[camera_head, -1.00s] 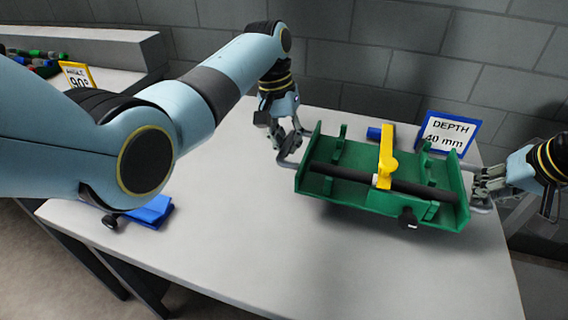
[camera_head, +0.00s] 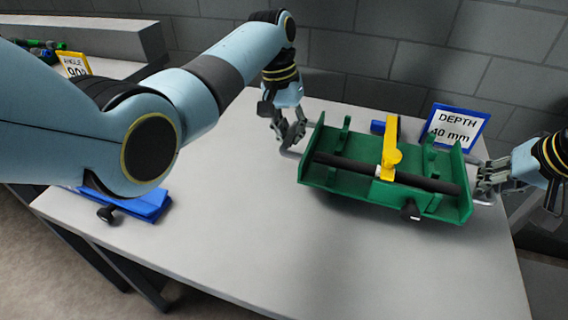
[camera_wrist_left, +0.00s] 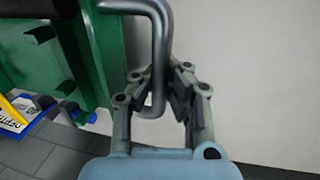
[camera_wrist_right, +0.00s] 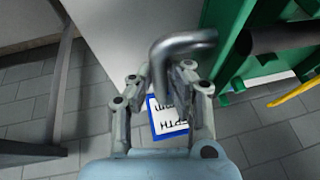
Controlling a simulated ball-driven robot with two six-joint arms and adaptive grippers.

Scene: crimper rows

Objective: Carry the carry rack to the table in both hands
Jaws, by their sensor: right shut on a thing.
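The green carry rack (camera_head: 335,182) is at the right part of the grey table (camera_head: 250,235), looking level; whether it touches the tabletop is hard to tell. A dark bar (camera_head: 330,160) and a yellow upright piece (camera_head: 389,150) are on it. Bent grey handles stick out at its two ends. My left gripper (camera_head: 288,135) is at the left handle; in the left wrist view the fingers (camera_wrist_left: 160,85) stand around this handle (camera_wrist_left: 160,45) with gaps beside it. My right gripper (camera_head: 488,180) is shut on the right handle, also seen in the right wrist view (camera_wrist_right: 185,45).
A blue-framed sign reading "DEPTH 40 mm" (camera_head: 458,126) stands behind the rack. A blue block with a black knob (camera_head: 148,205) lies at the table's left edge, partly behind my left arm. A yellow sign (camera_head: 74,64) stands back left. The table's middle is clear.

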